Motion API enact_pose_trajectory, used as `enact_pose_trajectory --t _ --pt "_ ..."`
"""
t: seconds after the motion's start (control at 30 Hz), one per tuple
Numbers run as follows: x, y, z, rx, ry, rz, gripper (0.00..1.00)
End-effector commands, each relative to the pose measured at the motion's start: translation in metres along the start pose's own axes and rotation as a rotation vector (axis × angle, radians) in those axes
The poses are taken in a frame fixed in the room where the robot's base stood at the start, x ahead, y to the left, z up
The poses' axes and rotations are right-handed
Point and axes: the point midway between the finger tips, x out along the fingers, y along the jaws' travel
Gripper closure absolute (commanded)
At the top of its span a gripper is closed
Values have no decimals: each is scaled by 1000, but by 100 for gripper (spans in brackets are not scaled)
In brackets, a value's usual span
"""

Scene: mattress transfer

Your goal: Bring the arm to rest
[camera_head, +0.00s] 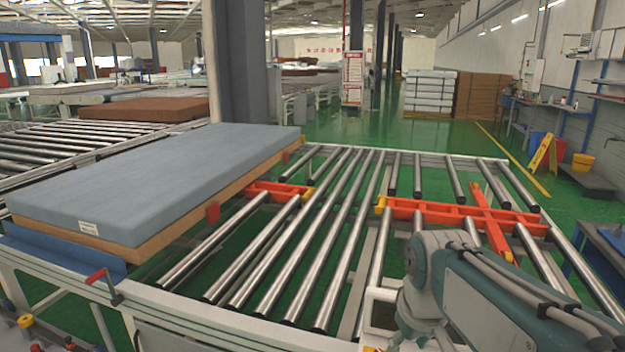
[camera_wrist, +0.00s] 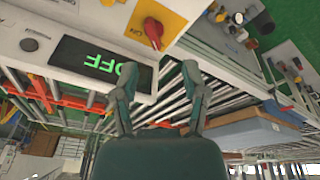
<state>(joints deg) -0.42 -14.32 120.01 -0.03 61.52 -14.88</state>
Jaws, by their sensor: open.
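My gripper (camera_wrist: 157,74) shows in the wrist view with its two fingers apart and nothing between them. Beyond the fingers is a pale control panel (camera_wrist: 70,22) with a red knob (camera_wrist: 153,33) on a yellow plate. Its dark display (camera_wrist: 100,65) shows green letters reading OFF, turned in the picture. In the head view my arm reaches in from the lower right; the gripper itself is hidden there. A blue-grey mattress (camera_head: 165,170) with a tan side lies on the left part of the roller conveyor (camera_head: 330,230). The mattress also shows at the right of the wrist view (camera_wrist: 245,135).
Orange-red transfer bars (camera_head: 470,213) sit among the rollers. A red handle (camera_head: 97,277) stands at the conveyor's near edge. A grey pillar (camera_head: 240,70) rises behind the mattress. A yellow floor sign (camera_head: 543,153) stands at the right. Green floor (camera_head: 430,135) is clear behind the conveyor.

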Motion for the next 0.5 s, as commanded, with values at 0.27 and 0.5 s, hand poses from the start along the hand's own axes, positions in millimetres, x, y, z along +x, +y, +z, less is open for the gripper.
enact_pose_trajectory --t 0.27,0.5 --pt "-15 -17 69 154 157 31 43" --pt "-10 -27 107 251 253 37 43"
